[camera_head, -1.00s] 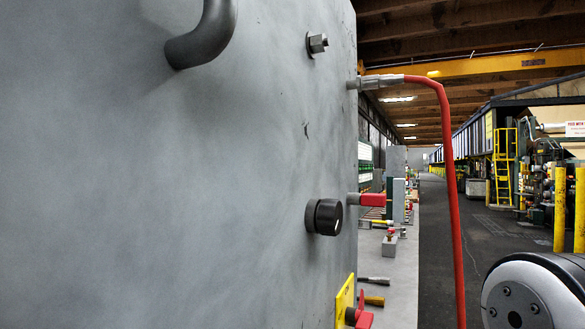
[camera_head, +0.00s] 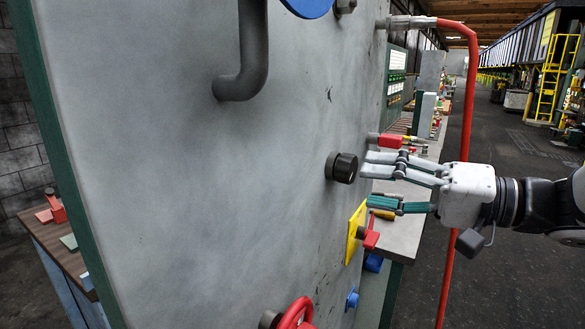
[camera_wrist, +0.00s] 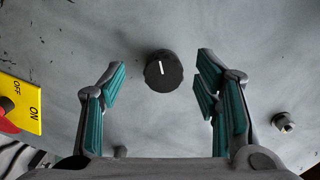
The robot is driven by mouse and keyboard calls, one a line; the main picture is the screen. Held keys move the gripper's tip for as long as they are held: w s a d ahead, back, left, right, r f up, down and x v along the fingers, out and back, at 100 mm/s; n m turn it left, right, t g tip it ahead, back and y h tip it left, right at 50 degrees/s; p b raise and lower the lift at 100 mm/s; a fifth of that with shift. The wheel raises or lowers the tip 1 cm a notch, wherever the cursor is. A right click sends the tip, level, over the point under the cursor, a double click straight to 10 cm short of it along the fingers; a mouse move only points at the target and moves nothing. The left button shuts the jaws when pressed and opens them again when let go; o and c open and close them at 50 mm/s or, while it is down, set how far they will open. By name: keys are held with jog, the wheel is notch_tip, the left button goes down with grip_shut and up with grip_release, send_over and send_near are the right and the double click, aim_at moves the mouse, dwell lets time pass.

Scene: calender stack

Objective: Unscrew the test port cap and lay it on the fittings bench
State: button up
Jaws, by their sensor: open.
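A round black cap-like knob (camera_head: 342,167) with a white line sticks out of the grey panel (camera_head: 200,170). A metal hex fitting (camera_head: 345,5) is higher on the panel, at the top edge. Neither is labelled, so I cannot tell which is the test port cap. My gripper (camera_head: 372,182) is open and empty, just right of the black knob and pointing at the panel. In the wrist view the black knob (camera_wrist: 164,71) is between the spread fingers, apart from both. The hex fitting (camera_wrist: 285,122) is at right. A grey bench (camera_head: 405,225) stands behind the panel.
A yellow ON/OFF plate (camera_head: 356,228) with a red handle (camera_head: 371,236) is below the knob. A red hose (camera_head: 467,100) hangs beside my wrist. A curved dark pipe (camera_head: 250,60) and red wheel (camera_head: 298,313) stick out. A brown table (camera_head: 40,232) is at left.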

aim_at(353, 170)
jog(key=shift+w+d+r+t, duration=0.25)
jog(key=shift+d+t, duration=0.05)
jog(key=shift+d, duration=0.1)
jog(key=shift+w+d+r+t, duration=0.2)
jog(key=shift+d+t, duration=0.1)
jog(key=shift+d, duration=0.1)
jog(key=m+p, duration=1.1)
jog(key=m, duration=0.4)
jog(key=shift+s+r, duration=0.1)
jog(key=shift+s, duration=0.05)
jog(key=m+p, duration=0.1)
jog(key=m, duration=0.5)
jog(key=shift+m, duration=0.4)
jog(key=shift+x, duration=3.6)
